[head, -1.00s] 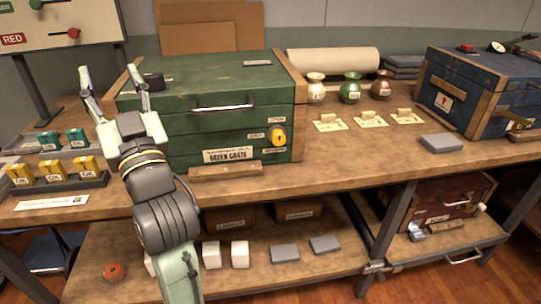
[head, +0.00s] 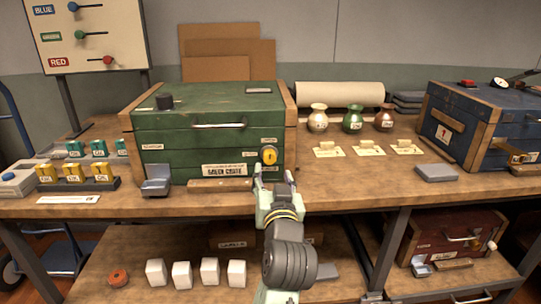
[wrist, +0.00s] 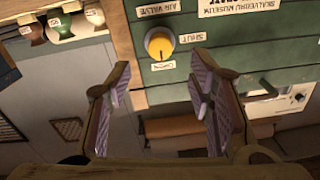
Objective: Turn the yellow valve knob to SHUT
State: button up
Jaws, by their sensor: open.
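The yellow valve knob (head: 269,155) is on the right part of the green crate's (head: 160,137) front. In the upside-down wrist view the knob (wrist: 160,45) sits above the gap between my fingers. A dark line on its face runs roughly up and down there. The AIR VALVE label (wrist: 158,8) is above it, the SHUT label (wrist: 192,38) to its right, and a small label (wrist: 163,66), likely OPEN, below. My gripper (head: 273,178) is open and empty, just in front of and below the knob, not visibly touching it.
A wooden block (head: 220,185) and a grey box (head: 156,187) lie at the crate's front edge. Yellow-tagged pieces (head: 74,172) stand at the left. Vases (head: 352,118) and a blue crate (head: 470,125) stand right. The tabletop right of my gripper is mostly clear.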

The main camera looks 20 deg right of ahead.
aim_at(270, 159)
jog(key=x, duration=0.8)
jog(key=shift+w+d+p, duration=0.1)
jog(key=shift+w+p, duration=0.15)
jog(key=shift+p, duration=0.05)
jog(key=shift+c, duration=0.6)
grip_shut()
